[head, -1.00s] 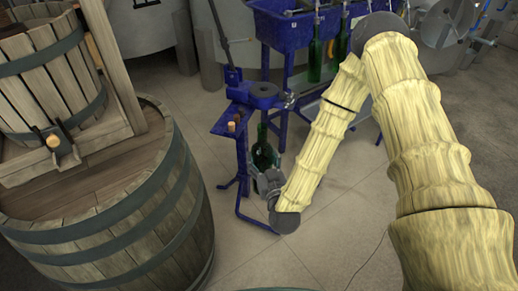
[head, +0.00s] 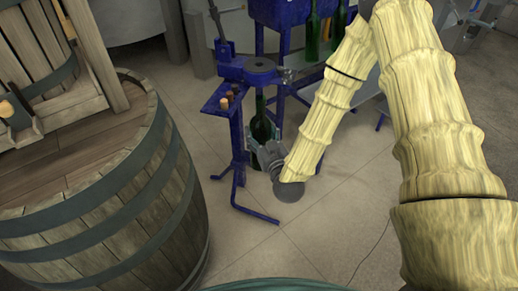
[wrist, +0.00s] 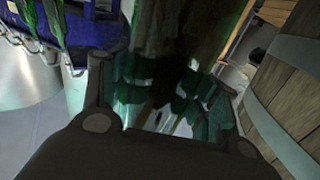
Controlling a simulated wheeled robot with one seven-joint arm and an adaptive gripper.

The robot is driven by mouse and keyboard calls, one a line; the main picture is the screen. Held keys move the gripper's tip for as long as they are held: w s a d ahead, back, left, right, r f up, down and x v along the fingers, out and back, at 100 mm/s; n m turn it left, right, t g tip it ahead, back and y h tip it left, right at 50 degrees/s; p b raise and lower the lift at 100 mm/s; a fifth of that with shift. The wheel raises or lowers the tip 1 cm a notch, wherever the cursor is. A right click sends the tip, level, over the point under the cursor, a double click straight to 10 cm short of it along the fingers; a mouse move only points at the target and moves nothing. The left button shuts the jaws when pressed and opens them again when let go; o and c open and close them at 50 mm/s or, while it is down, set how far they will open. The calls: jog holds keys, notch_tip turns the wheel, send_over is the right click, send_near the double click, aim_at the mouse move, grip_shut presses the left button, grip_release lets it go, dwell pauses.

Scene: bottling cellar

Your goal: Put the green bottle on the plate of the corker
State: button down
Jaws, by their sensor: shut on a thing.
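The green bottle (head: 261,127) is upright in the head view, below the head of the blue corker (head: 238,135). My gripper (head: 262,140) is shut on the bottle's body, coming in from the front right. The bottle's lower end and the corker's plate are hidden behind my gripper, so I cannot tell whether they touch. In the wrist view the dark green glass of the bottle (wrist: 165,60) fills the middle, with a finger of my gripper (wrist: 160,105) on each side.
Several corks (head: 230,97) stand on the corker's small side shelf. A large wooden barrel (head: 110,215) is at the left. Behind the corker is a blue filler tank (head: 285,12) with other green bottles (head: 312,38). The floor in front is clear.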

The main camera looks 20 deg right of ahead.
jog(key=w+d+f+b, duration=0.6)
jog(key=f+b, duration=0.5)
jog(key=b, duration=1.3)
jog(key=d, duration=0.2)
jog(key=shift+d+f+n+y, duration=0.3)
jog(key=shift+y, duration=0.1)
jog(key=w+a+b, duration=0.1)
jog(key=w+b, duration=0.4)
jog(key=w, duration=1)
jog(key=shift+a+b, duration=0.25)
jog(key=shift+b, duration=0.15)
jog(key=w+b, duration=0.1)
jog(key=w+f+b, duration=0.1)
jog(key=w, duration=0.1)
jog(key=shift+a+f+b, duration=0.15)
jog(key=shift+f+b, duration=0.05)
jog(key=shift+b, duration=0.15)
jog(key=shift+c, duration=1.9)
grip_release()
jog(key=shift+f, duration=0.2)
